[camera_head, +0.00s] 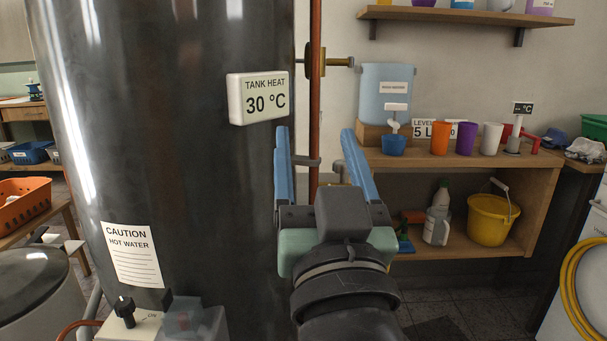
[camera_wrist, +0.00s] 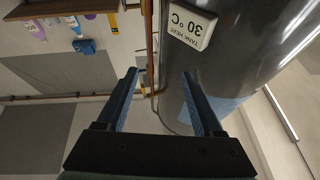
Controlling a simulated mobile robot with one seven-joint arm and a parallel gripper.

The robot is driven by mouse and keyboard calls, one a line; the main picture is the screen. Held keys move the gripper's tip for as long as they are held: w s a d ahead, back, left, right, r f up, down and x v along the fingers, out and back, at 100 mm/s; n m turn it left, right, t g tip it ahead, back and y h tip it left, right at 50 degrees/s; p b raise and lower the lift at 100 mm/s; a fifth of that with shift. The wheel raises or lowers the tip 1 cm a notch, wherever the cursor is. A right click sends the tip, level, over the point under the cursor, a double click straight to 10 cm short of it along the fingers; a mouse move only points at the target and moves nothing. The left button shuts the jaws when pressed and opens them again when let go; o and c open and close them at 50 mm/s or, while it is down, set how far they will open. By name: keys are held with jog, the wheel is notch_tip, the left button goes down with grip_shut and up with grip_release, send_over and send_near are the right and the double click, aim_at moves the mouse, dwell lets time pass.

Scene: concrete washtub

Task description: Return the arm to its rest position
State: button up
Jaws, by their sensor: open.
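My gripper (camera_head: 322,155) is raised in the middle of the head view, with its two blue fingers apart and nothing between them. It is in front of the right side of a large dark water tank (camera_head: 170,180) and a vertical copper pipe (camera_head: 315,90). The wrist view also shows my gripper (camera_wrist: 165,95) open and empty, with the tank (camera_wrist: 235,70) beyond its right finger. A white display (camera_head: 258,97) on the tank reads "TANK HEAT 30 °C". I cannot tell how far the fingertips are from the pipe.
A wooden shelf unit (camera_head: 480,175) at right holds a blue water container (camera_head: 387,93), cups and, below, a yellow bucket (camera_head: 492,218). A control box with a black knob (camera_head: 125,312) is at lower left. An orange basket (camera_head: 22,208) stands far left. Floor shows at lower right.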

jog(key=s+a+r+t+h+p, duration=0.1)
jog(key=s+r+t+p, duration=0.1)
jog(key=s+r, duration=0.5)
jog(key=s+a+r+t+h+p, duration=0.1)
jog(key=s+r+t+p, duration=0.2)
jog(key=r, duration=0.8)
notch_tip(320, 180, up, 35)
jog(key=p, duration=3.5)
jog(key=shift+d+f, duration=0.2)
jog(key=shift+d, duration=0.05)
